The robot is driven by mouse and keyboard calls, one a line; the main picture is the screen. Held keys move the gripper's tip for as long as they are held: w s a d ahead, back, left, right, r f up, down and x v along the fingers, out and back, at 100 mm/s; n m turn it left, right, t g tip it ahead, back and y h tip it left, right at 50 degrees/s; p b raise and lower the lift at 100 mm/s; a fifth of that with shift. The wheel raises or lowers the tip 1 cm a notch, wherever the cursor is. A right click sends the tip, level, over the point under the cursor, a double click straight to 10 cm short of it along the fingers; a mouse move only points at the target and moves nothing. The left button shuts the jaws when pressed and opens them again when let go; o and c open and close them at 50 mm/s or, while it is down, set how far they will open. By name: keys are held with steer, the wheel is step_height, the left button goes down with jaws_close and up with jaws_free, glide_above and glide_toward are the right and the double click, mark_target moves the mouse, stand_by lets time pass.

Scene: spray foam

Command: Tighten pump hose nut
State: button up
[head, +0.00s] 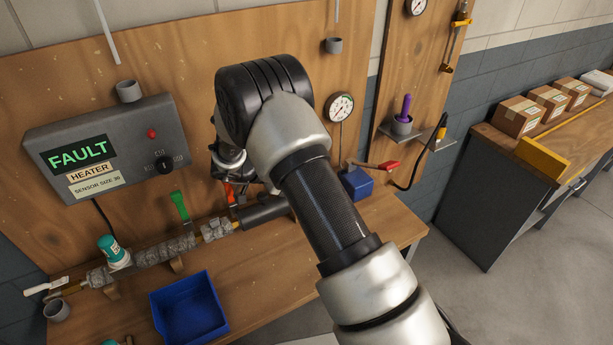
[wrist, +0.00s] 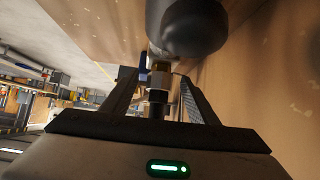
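My gripper (wrist: 160,82) points at a brass-coloured nut (wrist: 160,74) in the wrist view. Its two fingers stand on either side of the nut, and a gap seems to show on each side, so it looks open. A short black piece (wrist: 157,101) sits below the nut, between the fingers; whether it is the hose end I cannot tell. A large dark cylinder (wrist: 187,28) is just above the nut. In the head view my arm hides the gripper and the nut. A dark grey cylinder (head: 264,212) on the pipe line shows beside my arm.
A wooden bench (head: 262,272) holds a wrapped pipe (head: 152,252), a green-handled valve (head: 180,206), a blue tray (head: 190,308) and a blue box (head: 357,184). A grey box with a FAULT display (head: 78,152) hangs on the wooden board behind. A gauge (head: 339,107) is right of my arm.

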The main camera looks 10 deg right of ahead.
steer(key=b+v, duration=0.1)
steer(key=v, duration=1.1)
